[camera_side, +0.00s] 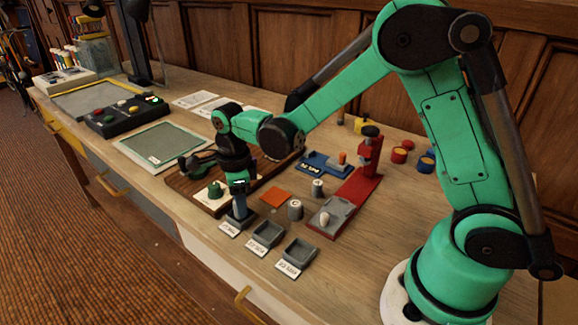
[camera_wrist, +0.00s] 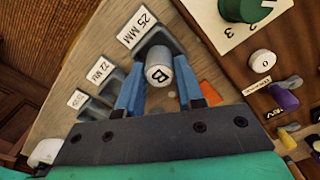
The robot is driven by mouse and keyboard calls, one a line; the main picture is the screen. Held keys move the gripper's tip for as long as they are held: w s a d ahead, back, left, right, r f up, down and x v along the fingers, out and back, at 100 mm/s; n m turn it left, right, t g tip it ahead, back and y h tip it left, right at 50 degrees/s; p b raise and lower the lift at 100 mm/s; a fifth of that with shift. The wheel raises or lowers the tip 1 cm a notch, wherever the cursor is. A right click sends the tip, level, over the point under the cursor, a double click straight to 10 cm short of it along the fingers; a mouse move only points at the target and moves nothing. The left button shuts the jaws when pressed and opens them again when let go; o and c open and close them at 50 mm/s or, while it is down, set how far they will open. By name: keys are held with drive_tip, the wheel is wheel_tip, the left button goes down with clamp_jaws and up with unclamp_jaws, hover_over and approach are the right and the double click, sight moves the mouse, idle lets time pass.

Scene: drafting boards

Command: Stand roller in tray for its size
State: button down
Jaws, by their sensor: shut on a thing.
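My gripper (camera_wrist: 160,88) is shut on a grey roller (camera_wrist: 158,75) with a white end marked B, its blue fingers on either side. The roller is at the dark tray labelled 25 MM (camera_wrist: 155,36); whether it touches the tray floor I cannot tell. In the side view my gripper (camera_side: 240,213) points down at the leftmost tray and hides the roller. The 22 MM tray (camera_wrist: 116,79) and a third tray (camera_wrist: 96,107) look empty; the side view shows them as the middle tray (camera_side: 268,234) and right tray (camera_side: 300,251). Two other rollers (camera_side: 295,210) (camera_side: 318,188) stand on the table.
An orange square (camera_side: 275,197) lies near the rollers. A red stand with a grey plate (camera_side: 337,213) is to their right. A brown board (camera_side: 205,193) with a green knob (camera_side: 215,190) lies close behind my gripper. A blue holder (camera_side: 322,163) stands farther back.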

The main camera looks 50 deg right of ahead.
drive_tip(key=shift+f, duration=0.25)
idle(0.4)
drive_tip(key=shift+f, duration=0.2)
drive_tip(key=shift+c, duration=0.8)
unclamp_jaws()
drive_tip(key=shift+r, duration=3.55)
